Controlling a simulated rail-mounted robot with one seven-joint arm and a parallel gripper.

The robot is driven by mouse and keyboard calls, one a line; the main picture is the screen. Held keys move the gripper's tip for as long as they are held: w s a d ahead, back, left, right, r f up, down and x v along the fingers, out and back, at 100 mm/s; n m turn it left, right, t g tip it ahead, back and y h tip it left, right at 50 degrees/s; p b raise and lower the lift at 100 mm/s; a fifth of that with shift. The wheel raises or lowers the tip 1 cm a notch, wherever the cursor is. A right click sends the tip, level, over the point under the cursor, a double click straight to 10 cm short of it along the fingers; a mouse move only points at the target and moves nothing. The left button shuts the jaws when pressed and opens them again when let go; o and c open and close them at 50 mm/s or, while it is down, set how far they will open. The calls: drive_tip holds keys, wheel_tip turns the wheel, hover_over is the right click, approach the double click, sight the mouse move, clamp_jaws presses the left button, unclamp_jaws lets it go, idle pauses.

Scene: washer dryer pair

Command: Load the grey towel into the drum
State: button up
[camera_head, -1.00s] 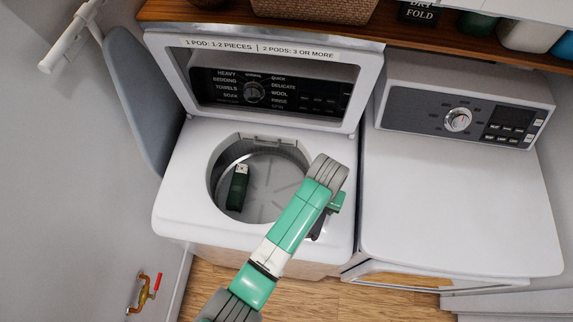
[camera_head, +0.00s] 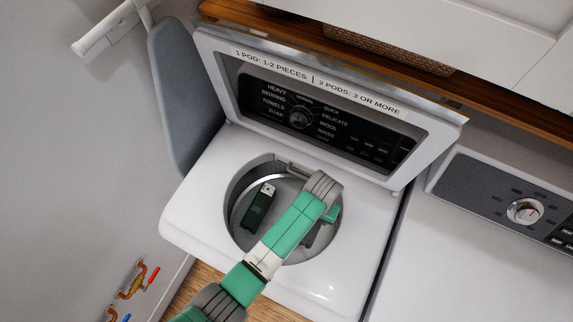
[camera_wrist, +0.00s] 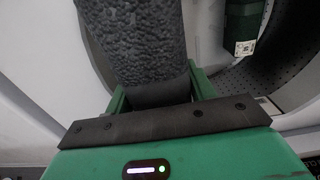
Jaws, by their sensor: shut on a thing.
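The grey towel (camera_wrist: 135,40) is a dark grey, rough-textured bundle in the wrist view. My gripper (camera_wrist: 158,92) is shut on it, with green fingers on either side. In the head view, the washer's round drum (camera_head: 240,200) is open at the top, and my arm reaches over its right part. My gripper (camera_head: 318,236) is partly hidden behind my wrist there, at the right side of the opening. The towel is hard to make out in the head view.
A dark green object (camera_head: 258,208) with a white end is in the drum; it also shows in the wrist view (camera_wrist: 243,22). The raised washer lid (camera_head: 215,70) stands behind the opening. A dryer (camera_head: 480,270) is at the right and an ironing board (camera_head: 185,100) at the left.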

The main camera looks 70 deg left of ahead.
wheel_tip(320, 180, down, 12)
drive_tip(key=b, duration=0.9)
drive_tip(key=shift+b, duration=0.3)
wheel_tip(320, 180, down, 10)
drive_tip(key=b, duration=0.3)
drive_tip(key=shift+f+b, duration=0.1)
drive_tip(key=shift+b, duration=0.2)
drive_tip(key=o, duration=0.7)
drive_tip(key=shift+f, duration=0.1)
drive_tip(key=o, duration=0.5)
